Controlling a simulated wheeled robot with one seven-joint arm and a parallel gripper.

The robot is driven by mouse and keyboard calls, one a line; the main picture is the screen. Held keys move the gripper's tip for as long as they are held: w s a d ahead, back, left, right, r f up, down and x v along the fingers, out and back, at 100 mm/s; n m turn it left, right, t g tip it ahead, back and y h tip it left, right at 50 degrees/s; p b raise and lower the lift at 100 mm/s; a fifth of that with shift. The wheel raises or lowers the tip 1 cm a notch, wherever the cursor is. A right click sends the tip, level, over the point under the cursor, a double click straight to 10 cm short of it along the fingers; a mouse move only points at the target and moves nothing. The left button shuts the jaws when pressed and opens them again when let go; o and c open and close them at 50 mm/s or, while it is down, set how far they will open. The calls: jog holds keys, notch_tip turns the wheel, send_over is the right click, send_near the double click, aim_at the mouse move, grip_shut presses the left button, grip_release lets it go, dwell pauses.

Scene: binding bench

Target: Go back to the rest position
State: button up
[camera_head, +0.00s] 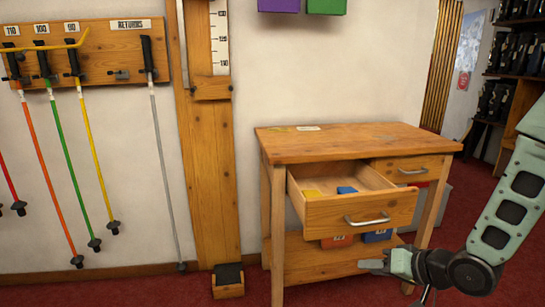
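My gripper (378,265) is at the lower right, low in front of the wooden bench (335,144). It points left, and its tips appear in front of the bench's lower board, below the open drawer (345,212). I see no object held in it. I cannot tell how far apart its fingers are at this size. My green and dark arm comes in from the right edge.
The left drawer sticks out, with a yellow item (312,193) and a blue item (347,190) inside. The right drawer (413,170) looks shut. Ski poles hang on a wall rack (100,48) at the left. Red carpet in front is clear.

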jog(key=s+a+r+n+g+h, duration=0.2)
jog(key=s+a+r+n+g, duration=0.15)
jog(key=s, duration=0.55)
jog(key=s+a+r+n+g+h, duration=0.2)
jog(key=s+a+r, duration=0.15)
jog(key=s, duration=0.45)
jog(key=s+a+r+n+g+h, duration=0.2)
jog(key=s+a+r+n+g, duration=0.15)
jog(key=s, duration=0.55)
notch_tip(320, 180, up, 21)
jog(key=p, duration=2)
jog(key=shift+s+d+m+t, duration=0.3)
jog(key=shift+d, duration=0.1)
